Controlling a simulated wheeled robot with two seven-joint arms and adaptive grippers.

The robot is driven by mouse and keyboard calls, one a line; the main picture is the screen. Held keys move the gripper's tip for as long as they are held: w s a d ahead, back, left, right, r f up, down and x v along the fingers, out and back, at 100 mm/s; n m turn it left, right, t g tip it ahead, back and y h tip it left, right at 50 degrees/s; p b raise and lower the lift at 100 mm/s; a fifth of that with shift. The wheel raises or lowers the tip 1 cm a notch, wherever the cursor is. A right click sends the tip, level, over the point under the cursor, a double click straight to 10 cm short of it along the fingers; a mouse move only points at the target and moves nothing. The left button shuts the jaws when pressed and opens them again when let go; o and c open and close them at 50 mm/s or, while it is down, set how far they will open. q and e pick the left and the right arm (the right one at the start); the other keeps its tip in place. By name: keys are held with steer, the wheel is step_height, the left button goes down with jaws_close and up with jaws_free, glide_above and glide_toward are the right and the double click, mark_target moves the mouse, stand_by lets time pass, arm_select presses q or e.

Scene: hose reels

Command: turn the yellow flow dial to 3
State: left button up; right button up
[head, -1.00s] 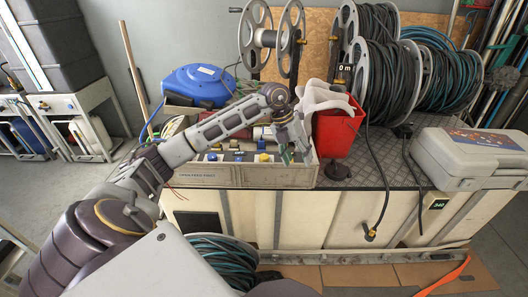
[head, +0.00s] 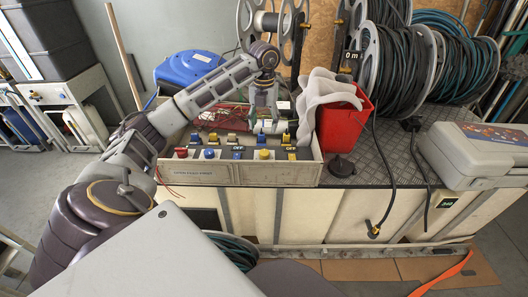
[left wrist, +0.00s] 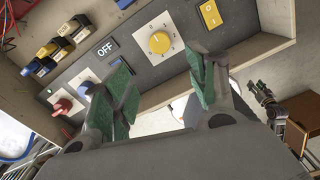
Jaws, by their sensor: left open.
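The yellow flow dial (head: 264,154) is a round knob on the sloped panel of a control box. In the left wrist view the yellow dial (left wrist: 160,43) sits on a white square plate with small marks; its setting is too small to read. My left gripper (head: 266,125) is above and behind the dial in the head view. In the left wrist view its green-padded fingers (left wrist: 162,75) are apart and empty, with the dial beyond the gap between them, not touched. A dark jointed part at the right, apparently my right gripper (left wrist: 264,97), shows too small to read.
The control box (head: 268,174) also carries a red knob (head: 182,153), a blue knob (head: 209,154), switches and OFF labels. A red bucket (head: 342,128) with pale cloth stands close at its right. Hose reels (head: 388,65) stand behind, and a grey case (head: 475,155) lies at the right.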

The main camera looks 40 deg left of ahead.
mark_target(264, 153)
arm_select(q)
steer(key=shift+f, duration=0.15)
step_height(264, 153, down, 12)
steer(key=shift+f+b, duration=0.25)
steer(key=shift+b, duration=0.8)
steer(key=shift+f, duration=0.55)
arm_select(e)
step_height(264, 153, up, 7)
steer(key=a, duration=0.2)
steer(key=shift+w+g, duration=0.25)
steer(key=shift+g, duration=0.05)
arm_select(q)
steer(key=c, duration=1)
steer(key=shift+c, duration=0.2)
arm_select(e)
steer(key=shift+w, duration=0.2)
steer(key=shift+f, duration=0.1)
